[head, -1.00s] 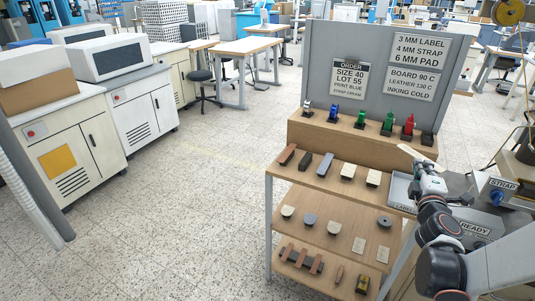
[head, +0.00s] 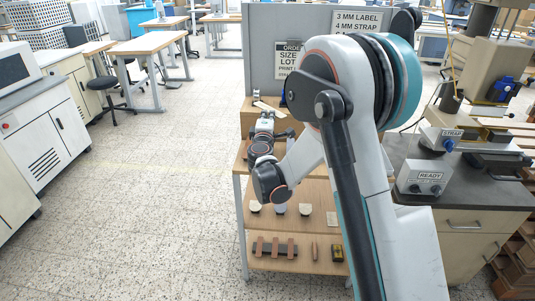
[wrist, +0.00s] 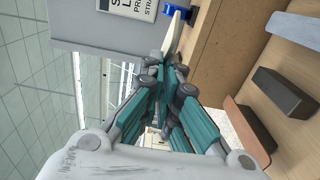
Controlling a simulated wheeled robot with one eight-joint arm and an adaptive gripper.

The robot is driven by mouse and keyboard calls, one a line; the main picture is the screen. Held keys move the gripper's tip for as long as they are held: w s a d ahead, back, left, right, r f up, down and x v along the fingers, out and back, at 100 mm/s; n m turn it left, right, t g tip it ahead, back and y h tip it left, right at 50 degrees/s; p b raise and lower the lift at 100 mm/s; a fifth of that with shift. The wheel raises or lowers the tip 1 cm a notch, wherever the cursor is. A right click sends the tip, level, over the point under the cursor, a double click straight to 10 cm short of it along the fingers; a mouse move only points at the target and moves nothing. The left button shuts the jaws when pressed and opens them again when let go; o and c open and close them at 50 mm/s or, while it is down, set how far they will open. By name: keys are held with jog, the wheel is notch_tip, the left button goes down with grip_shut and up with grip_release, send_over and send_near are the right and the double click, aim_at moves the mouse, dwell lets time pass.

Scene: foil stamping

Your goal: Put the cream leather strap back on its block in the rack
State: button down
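My gripper (head: 265,121) is shut on the cream leather strap (head: 268,107), above the left part of the rack (head: 290,190). In the wrist view the strap (wrist: 172,34) sticks out past the shut fingers (wrist: 160,68), clear of the shelf. On that shelf are a block with a red-brown top (wrist: 250,130), a bare-looking dark block (wrist: 284,93) and a grey block (wrist: 297,30). They lie to the right of the fingers in the wrist view. In the head view my arm hides most of this row.
A stamp with a blue handle (wrist: 178,17) stands on the raised ledge beyond the strap tip. The grey sign panel (head: 262,60) rises behind the ledge.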

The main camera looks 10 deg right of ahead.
notch_tip(320, 180, down, 14)
jog(key=b, duration=0.4)
jog(key=shift+f+b, duration=0.1)
jog(key=shift+b, duration=0.25)
jog(key=shift+f, duration=0.3)
jog(key=shift+f, duration=0.3)
jog(key=c, duration=2.1)
grip_release()
jog(key=shift+r, duration=0.15)
